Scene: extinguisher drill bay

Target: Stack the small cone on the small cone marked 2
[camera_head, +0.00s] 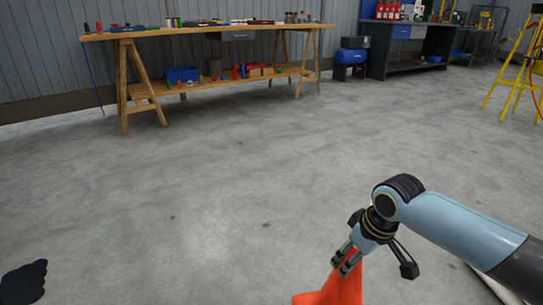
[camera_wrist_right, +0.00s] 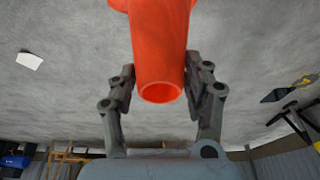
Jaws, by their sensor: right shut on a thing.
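An orange cone (camera_head: 343,289) shows at the bottom of the head view, cut off by the lower edge. My right gripper (camera_head: 346,261) is shut on its top, with the fingers on either side. In the right wrist view the cone (camera_wrist_right: 160,45) runs up from between the fingers of the right gripper (camera_wrist_right: 160,82), its open tip facing the camera. I see no number on the visible part of this cone. No second cone is in either view. My left gripper does not show.
A wooden workbench (camera_head: 205,31) with tools stands at the back left. A dark workbench (camera_head: 408,49) stands at the back right, and a yellow stepladder (camera_head: 515,75) at the right edge. A black object (camera_head: 24,281) lies at the lower left. The middle floor is clear.

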